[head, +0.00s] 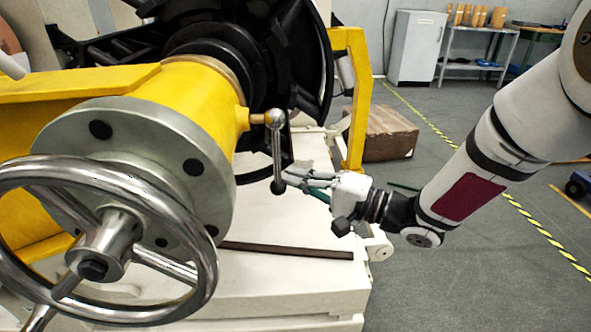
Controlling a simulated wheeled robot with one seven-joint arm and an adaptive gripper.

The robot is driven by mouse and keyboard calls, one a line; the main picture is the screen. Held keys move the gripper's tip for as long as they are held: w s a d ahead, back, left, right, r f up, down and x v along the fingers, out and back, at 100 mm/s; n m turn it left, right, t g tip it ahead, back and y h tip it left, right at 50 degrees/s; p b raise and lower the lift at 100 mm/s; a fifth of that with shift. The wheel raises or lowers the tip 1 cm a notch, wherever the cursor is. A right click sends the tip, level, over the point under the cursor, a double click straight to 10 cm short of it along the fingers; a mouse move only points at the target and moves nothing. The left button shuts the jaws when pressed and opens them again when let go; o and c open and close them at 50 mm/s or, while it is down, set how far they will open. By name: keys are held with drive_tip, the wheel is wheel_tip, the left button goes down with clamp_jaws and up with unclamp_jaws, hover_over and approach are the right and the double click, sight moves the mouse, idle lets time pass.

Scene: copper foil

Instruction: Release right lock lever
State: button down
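The lock lever (277,152) is a metal rod hanging nearly upright beside the yellow hub (205,100). It has a bright ball at the top, where it joins the yellow housing, and a dark ball knob at the bottom. My gripper (289,175) comes in from the right, with its fingers pointing left at the lever's lower part, just above the dark knob. The fingers look apart, with green showing on their inner sides. Whether they touch the lever cannot be told from this view.
A large chrome handwheel (204,240) and grey flange (215,190) fill the left. A black reel (318,60) stands behind the lever. A yellow post (359,110) rises close behind my gripper. A cardboard box (388,135) lies on the floor; the floor at right is mostly clear.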

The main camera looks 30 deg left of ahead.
drive_tip(key=s+d+r+m+g+h+p, duration=0.1)
drive_tip(key=s+d+m+h+p, duration=0.1)
drive_tip(key=s+p, duration=0.4)
drive_tip(key=s+d+r+m+h+p, duration=0.1)
drive_tip(key=s+d+m+p, duration=0.4)
drive_tip(key=p, duration=1.2)
drive_tip(key=shift+s+d+r+g+h, duration=0.25)
drive_tip(key=shift+s+g+h, duration=0.15)
drive_tip(key=shift+s+h, duration=0.4)
drive_tip(key=shift+f, duration=0.1)
